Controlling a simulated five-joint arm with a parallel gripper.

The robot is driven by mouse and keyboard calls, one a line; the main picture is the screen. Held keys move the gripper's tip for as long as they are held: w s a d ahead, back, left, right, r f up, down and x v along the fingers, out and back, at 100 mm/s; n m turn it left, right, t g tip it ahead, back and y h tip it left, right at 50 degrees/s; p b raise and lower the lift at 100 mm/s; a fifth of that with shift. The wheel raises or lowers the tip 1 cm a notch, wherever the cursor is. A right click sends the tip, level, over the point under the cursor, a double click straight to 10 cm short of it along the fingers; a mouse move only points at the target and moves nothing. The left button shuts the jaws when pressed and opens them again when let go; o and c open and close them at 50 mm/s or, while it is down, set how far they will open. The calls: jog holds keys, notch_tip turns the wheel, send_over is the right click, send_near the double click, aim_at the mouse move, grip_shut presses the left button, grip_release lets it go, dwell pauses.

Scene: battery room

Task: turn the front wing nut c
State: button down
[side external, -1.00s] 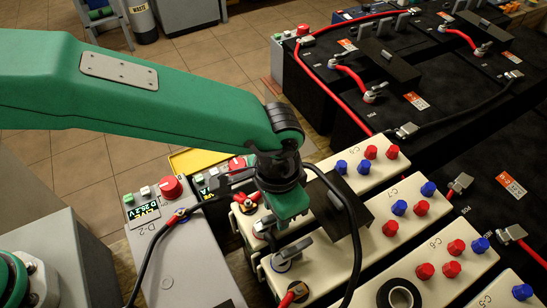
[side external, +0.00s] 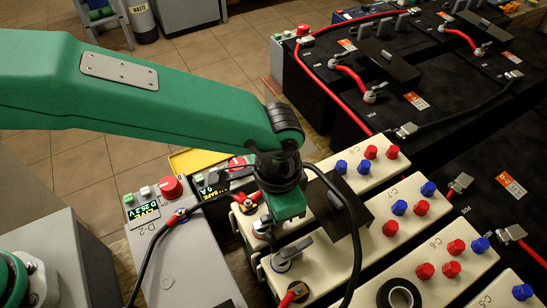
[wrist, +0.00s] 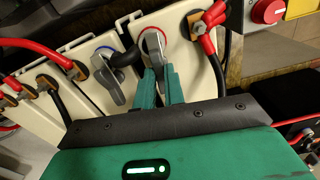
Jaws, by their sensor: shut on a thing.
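My gripper (side external: 285,213) points down over the front end of a cream battery cell (side external: 318,222). In the wrist view its green fingers (wrist: 162,86) are closed around a grey wing nut (wrist: 153,46) on a post with a red ring. The fingers hide the nut's lower part; in the side view the nut is mostly hidden below the gripper. A second grey wing nut (side external: 294,251), on a post with a blue ring, stands free beside it and also shows in the wrist view (wrist: 111,82). I cannot read which nut bears the letter c.
A black cable (side external: 350,225) loops close to my gripper, beside a dark plate (side external: 343,207). Red and blue caps (side external: 422,207) line the cells at right. A grey box with a lit display (side external: 145,213) and a red button (side external: 171,187) stands at left. A tape roll (side external: 399,295) lies in front.

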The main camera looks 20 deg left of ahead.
jog(key=m, duration=0.8)
jog(key=shift+m, duration=0.3)
jog(key=m, duration=0.4)
jog(key=shift+r, duration=0.1)
jog(key=shift+m, duration=2.1)
jog(key=c, duration=1.5)
grip_release()
